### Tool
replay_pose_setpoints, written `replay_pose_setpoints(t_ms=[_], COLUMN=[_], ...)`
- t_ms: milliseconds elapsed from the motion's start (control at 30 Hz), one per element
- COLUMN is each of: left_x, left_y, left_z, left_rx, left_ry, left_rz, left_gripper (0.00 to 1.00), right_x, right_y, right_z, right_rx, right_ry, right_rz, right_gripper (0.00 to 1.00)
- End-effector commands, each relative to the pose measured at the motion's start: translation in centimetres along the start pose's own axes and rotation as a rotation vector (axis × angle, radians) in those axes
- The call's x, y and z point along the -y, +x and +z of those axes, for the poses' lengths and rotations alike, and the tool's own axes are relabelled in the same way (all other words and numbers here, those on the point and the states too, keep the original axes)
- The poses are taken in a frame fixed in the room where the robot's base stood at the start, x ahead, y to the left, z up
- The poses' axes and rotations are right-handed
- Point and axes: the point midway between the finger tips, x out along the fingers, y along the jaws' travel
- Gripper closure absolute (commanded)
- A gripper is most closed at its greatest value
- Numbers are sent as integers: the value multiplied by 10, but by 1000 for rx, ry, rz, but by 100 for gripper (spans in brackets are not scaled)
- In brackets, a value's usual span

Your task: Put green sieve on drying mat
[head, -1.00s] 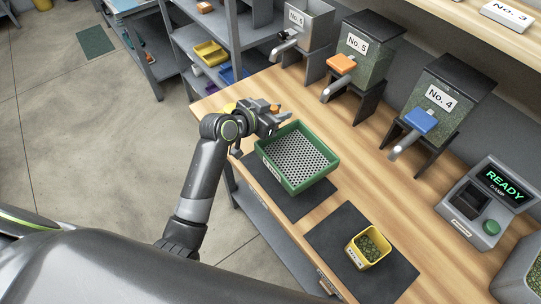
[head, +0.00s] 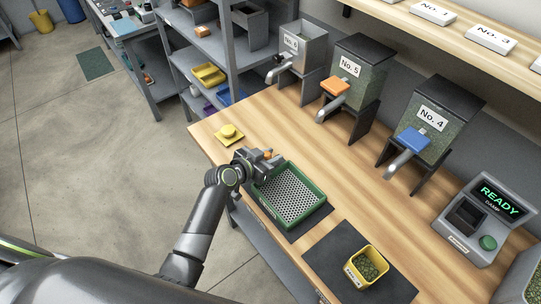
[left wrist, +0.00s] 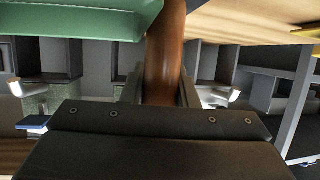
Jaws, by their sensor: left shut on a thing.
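The green sieve (head: 262,204), a square tray with a perforated metal floor, is over a dark mat (head: 318,224) near the table's front edge. The sieve covers most of this mat; I cannot tell whether it touches it. My left gripper (head: 268,158) is at the sieve's far-left corner, shut on its brown handle. In the left wrist view the handle (left wrist: 165,55) is between the fingers, with the green wall (left wrist: 75,25) beside it. A second dark mat (head: 330,258) lies to the right. My right gripper is not in view.
A yellow cup (head: 352,274) of green beans stands on the second mat. A yellow piece (head: 229,134) sits at the table's left end. Dispensers (head: 359,75) line the back, and a meter reading READY (head: 489,215) stands right. The table's middle is clear.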

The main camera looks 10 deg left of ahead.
Motion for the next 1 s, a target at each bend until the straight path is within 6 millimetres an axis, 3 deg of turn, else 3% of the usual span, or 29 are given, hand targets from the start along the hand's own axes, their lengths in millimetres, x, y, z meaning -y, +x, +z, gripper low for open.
replay_pose_setpoints(t_ms=[200,233,400,767,1000], left_x=[0,0,0,0,1], left_y=[1,1,1,-1,-27], left_z=[3,3,2,-2,1], left_rx=[-2,0,0,0,-1], left_ry=[0,0,0,0,2], left_rz=[0,0,0,0,-2], left_gripper=[100,72,52,52,52], right_x=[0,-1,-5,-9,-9], right_y=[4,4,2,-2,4], right_z=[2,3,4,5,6], right_rx=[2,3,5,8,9], right_ry=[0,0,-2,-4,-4], right_rz=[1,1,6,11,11], right_gripper=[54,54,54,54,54])
